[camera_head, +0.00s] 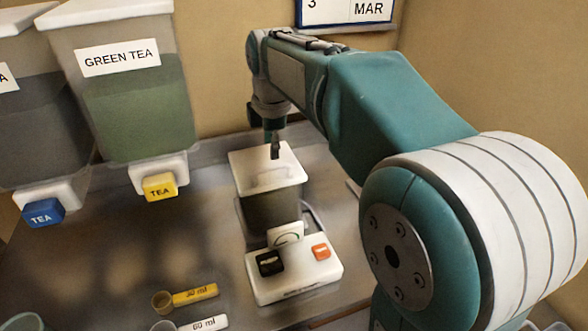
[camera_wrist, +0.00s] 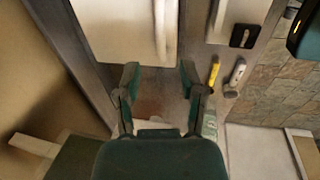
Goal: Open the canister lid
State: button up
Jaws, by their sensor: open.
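The canister (camera_head: 270,207) is a dark see-through box with a white lid (camera_head: 265,178). It stands behind a white base with buttons, and the lid sits on it with a low raised handle (camera_head: 270,179). My gripper (camera_head: 275,152) is above the back part of the lid, pointing down. In the wrist view the open fingers of my gripper (camera_wrist: 160,73) are apart with nothing between them. The white lid (camera_wrist: 112,30) and its ridge-like handle (camera_wrist: 165,32) lie just ahead of the fingertips. I cannot tell the exact height gap.
A green tea dispenser (camera_head: 140,105) with a yellow tap and another with a blue tap (camera_head: 43,212) stand at left. The white base (camera_head: 295,275) has a black and an orange button. Measuring scoops (camera_head: 195,294) lie in front. A wall calendar (camera_head: 345,10) hangs behind.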

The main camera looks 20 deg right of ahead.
notch_tip(320, 180, up, 5)
jog(key=s+f+m+t, duration=0.1)
jog(key=s+f+m, duration=0.2)
jog(key=s+m, duration=0.5)
jog(key=shift+s+d+t, duration=0.3)
jog(key=shift+s, duration=1.65)
